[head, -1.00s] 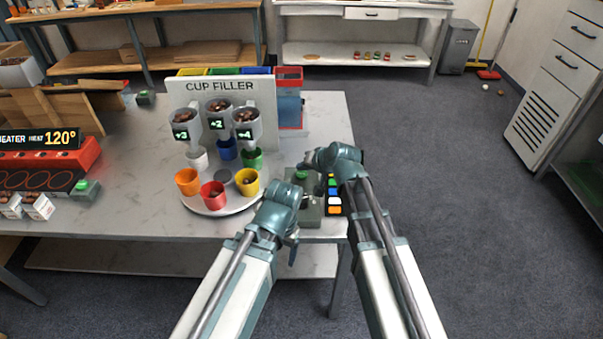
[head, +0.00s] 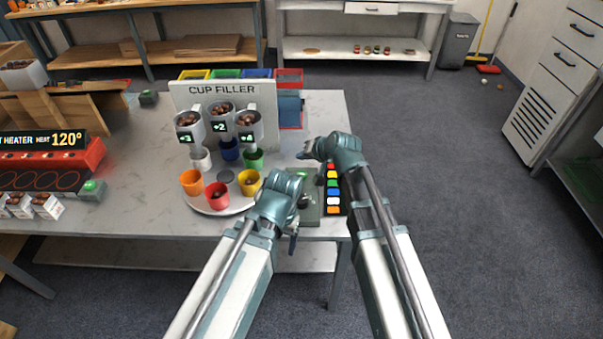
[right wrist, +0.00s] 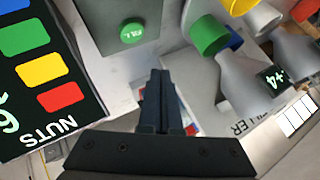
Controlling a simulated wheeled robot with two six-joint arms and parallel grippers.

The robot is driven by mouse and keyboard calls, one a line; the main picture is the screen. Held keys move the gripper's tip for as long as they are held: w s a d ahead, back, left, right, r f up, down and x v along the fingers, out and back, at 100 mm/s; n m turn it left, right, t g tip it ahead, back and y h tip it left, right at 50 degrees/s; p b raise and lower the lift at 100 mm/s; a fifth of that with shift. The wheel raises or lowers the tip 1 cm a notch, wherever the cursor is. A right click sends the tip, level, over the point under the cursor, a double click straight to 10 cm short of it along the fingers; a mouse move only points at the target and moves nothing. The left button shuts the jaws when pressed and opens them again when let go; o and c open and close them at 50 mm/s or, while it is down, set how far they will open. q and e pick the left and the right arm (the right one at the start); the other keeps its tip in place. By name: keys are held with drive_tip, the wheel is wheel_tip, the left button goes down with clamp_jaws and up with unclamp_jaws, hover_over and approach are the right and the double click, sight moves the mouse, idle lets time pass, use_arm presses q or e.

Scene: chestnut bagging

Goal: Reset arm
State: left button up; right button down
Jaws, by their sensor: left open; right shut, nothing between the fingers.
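My right gripper (head: 304,155) is over the right part of the table, above the control box. In the right wrist view its fingers (right wrist: 160,78) are together with nothing between them, apart from the green FILL button (right wrist: 131,31). The colour button panel (head: 333,196) marked NUTS (right wrist: 45,70) stands to the right of the box.
The cup filler (head: 222,90) stands behind a round tray (head: 215,209) with several coloured cups. A green cup (right wrist: 209,35) is near the right gripper. The heater (head: 48,167) is at the left.

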idle(0.4)
drive_tip(key=s+n+g+h+p, duration=0.1)
drive_tip(key=s, duration=0.4)
drive_tip(key=s+f+n+g+h+p, duration=0.1)
drive_tip(key=s+g, duration=0.1)
drive_tip(key=s, duration=0.3)
drive_tip(key=s+f+n+g+h+p, duration=0.1)
drive_tip(key=s, duration=0.4)
drive_tip(key=shift+s+d+f+n+g, duration=0.2)
drive_tip(key=shift+d+n+g, duration=0.1)
drive_tip(key=shift+d+n, duration=0.1)
use_arm(q)
wheel_tip(320, 180, up, 5)
drive_tip(key=shift+f+p, duration=0.1)
drive_tip(key=shift+p, duration=0.8)
use_arm(e)
drive_tip(key=s+d+n+g+h, duration=0.1)
drive_tip(key=s+d+g+h, duration=0.2)
drive_tip(key=s, duration=0.7)
drive_tip(key=shift+s+d+r+n+h, duration=0.15)
drive_tip(key=shift+d+r+n+h, duration=0.2)
drive_tip(key=shift+d, duration=0.55)
